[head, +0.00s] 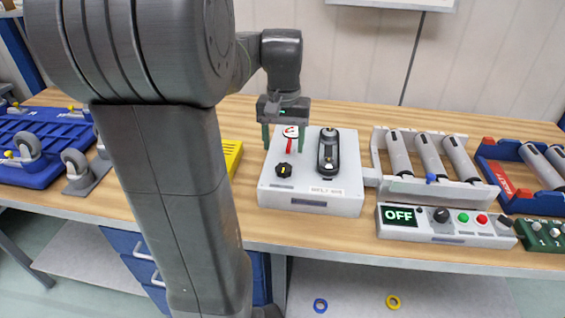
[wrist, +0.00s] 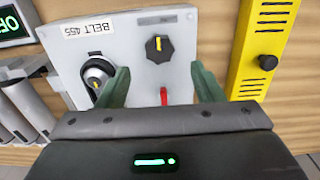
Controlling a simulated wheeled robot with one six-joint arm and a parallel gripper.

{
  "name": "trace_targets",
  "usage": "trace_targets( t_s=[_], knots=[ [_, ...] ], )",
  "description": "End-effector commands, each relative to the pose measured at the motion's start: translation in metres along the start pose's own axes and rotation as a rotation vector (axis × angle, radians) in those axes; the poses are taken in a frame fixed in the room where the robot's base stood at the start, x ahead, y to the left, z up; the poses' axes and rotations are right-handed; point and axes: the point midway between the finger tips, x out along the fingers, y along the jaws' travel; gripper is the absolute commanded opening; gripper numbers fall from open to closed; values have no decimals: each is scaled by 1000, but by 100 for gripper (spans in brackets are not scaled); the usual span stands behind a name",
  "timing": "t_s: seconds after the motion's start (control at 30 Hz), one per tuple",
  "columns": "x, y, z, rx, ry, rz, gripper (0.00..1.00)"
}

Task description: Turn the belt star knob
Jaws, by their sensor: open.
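The belt star knob (head: 284,170), black with a yellow pointer line, sits on the top face of a light grey box (head: 310,202). The knob also shows in the wrist view (wrist: 160,48), just beyond and between my fingertips, with its yellow line running nearly straight up and down. The box carries a label (wrist: 88,28) reading BELT 455. My gripper (head: 284,138) is open and empty over the rear part of the box; its green fingers (wrist: 161,78) also show in the wrist view. The knob is in front of the fingers, apart from them.
A red lever (head: 289,145) below a small round dial (head: 290,131) lies between my fingers. Rollers (head: 430,155) and an OFF control panel (head: 440,238) stand right.

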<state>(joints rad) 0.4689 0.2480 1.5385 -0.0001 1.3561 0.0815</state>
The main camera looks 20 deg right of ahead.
Motion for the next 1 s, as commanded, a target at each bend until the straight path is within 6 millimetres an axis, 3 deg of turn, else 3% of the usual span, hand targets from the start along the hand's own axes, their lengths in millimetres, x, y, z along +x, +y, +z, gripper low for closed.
trace_targets(
  t_s=[0.1, 0.3, 0.5, 0.77, 1.0],
  knots=[
    [27, 0, 1, 0, -4, 0, 61],
    [56, 0, 0, 0, -1, 0, 61],
    [67, 0, 0, 0, 0, 0, 61],
    [68, 0, 0, 0, 1, 0, 61],
    [68, 0, 0, -1, 1, 0, 16]
  ],
)
